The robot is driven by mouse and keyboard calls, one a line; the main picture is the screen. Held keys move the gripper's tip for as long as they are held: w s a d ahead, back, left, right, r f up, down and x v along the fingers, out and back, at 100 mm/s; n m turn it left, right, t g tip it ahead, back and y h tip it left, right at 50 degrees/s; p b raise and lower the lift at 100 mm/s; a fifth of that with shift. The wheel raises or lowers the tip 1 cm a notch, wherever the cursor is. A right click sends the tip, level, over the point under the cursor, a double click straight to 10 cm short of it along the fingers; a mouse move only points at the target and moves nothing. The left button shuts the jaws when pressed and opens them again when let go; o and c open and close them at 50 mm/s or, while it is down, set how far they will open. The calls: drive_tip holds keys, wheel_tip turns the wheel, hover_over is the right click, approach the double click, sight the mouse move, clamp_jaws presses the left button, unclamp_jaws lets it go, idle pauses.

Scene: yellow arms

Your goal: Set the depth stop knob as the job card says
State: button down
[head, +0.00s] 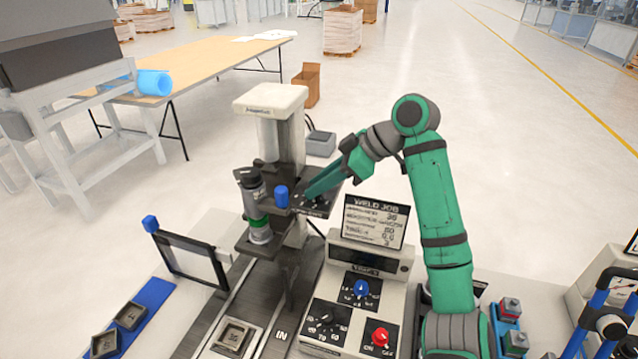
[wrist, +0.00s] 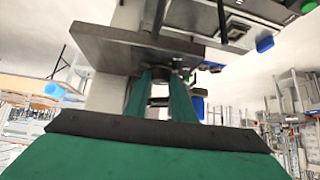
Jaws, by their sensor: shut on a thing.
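My gripper (head: 309,193) reaches left to the dark plate on the press column (head: 280,135). Its fingers are shut on a small dark knob (wrist: 178,77), seen at the plate in the wrist view, where my gripper (wrist: 162,88) also shows. I take this to be the depth stop knob; the fingers hide its pointer, and the pale scale marks around it in the head view are too small to read. The job card (head: 375,221), headed "WELD JOB", stands upright on the control box; its rows are too blurred to read surely.
The control box bears a blue knob (head: 361,288), a black dial (head: 325,318) and a red knob (head: 380,336). A blue cap (head: 281,196) stands close left of my gripper. A grey part (head: 234,337) sits on the track below.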

drive_tip(key=m+t, duration=0.2)
drive_tip(key=m+t+h, duration=0.1)
drive_tip(key=m, duration=0.1)
drive_tip(key=shift+s+a, duration=0.15)
drive_tip(key=shift+s, duration=0.1)
drive_tip(key=shift+s+a+m+t+h, duration=0.1)
drive_tip(key=shift+m+t+h, duration=0.55)
drive_tip(key=shift+m, duration=0.45)
drive_tip(key=shift+s+a+m+t+h, duration=0.1)
drive_tip(key=shift+m+t+h, duration=0.5)
drive_tip(key=shift+m, duration=0.5)
drive_tip(key=shift+d, duration=0.1)
drive_tip(key=c, duration=1.5)
unclamp_jaws()
drive_tip(key=shift+r, duration=0.1)
drive_tip(key=v, duration=1)
drive_tip(key=shift+s+r, duration=0.25)
drive_tip(key=shift+r, duration=0.05)
drive_tip(key=shift+d, duration=0.1)
